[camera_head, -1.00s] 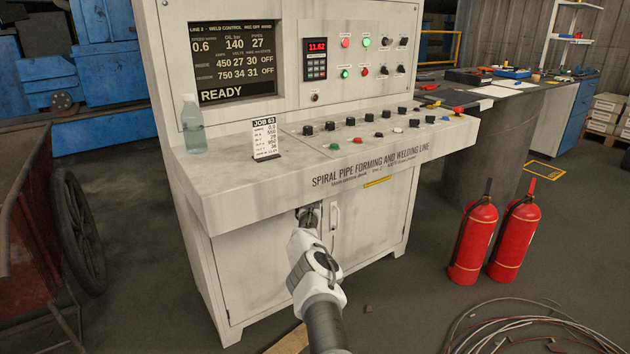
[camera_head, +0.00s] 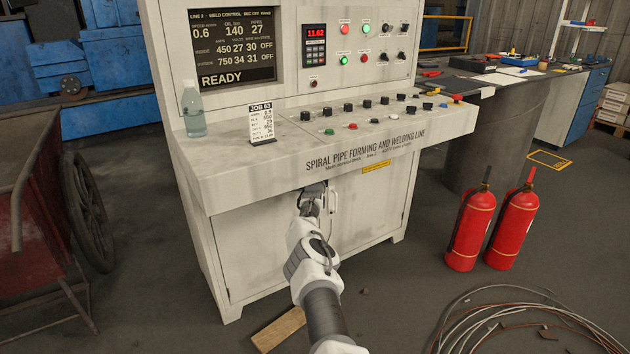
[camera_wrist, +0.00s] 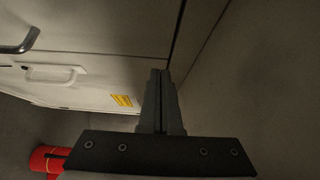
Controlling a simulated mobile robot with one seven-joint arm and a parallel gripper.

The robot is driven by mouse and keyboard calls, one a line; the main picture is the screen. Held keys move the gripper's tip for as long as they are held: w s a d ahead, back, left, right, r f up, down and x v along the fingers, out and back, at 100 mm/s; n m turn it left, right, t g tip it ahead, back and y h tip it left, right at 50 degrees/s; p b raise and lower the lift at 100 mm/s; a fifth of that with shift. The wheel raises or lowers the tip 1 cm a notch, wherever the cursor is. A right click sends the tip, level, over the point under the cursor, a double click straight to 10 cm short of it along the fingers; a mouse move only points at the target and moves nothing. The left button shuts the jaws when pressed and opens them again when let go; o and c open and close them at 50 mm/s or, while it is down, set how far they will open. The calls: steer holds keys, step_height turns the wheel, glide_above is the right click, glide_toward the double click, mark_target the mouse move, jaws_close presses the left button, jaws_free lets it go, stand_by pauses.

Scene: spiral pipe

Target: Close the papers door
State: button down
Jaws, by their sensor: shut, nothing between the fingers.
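The white console has two lower doors under its desk, a left door (camera_head: 262,252) and a right door (camera_head: 372,215). Both look flush with the front; no label shows which one is the papers door. The right door has a white handle (camera_head: 333,202), also seen in the wrist view (camera_wrist: 50,76). A dark handle (camera_wrist: 22,42) shows on the other door there. My gripper (camera_head: 311,190) is shut and empty, just under the desk edge near the seam between the doors. In the wrist view its fingers (camera_wrist: 160,88) point along the door tops; I cannot tell whether they touch.
The desk overhang (camera_head: 230,187) is just above my gripper. A wooden plank (camera_head: 279,329) lies on the floor in front. Two red fire extinguishers (camera_head: 470,232) and a cable coil (camera_head: 520,318) are at right. A cart (camera_head: 35,215) stands at left.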

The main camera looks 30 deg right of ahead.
steer(key=w+a+p+v, duration=0.1)
steer(key=p+v, duration=0.8)
steer(key=p, duration=0.3)
steer(key=shift+s+a, duration=0.3)
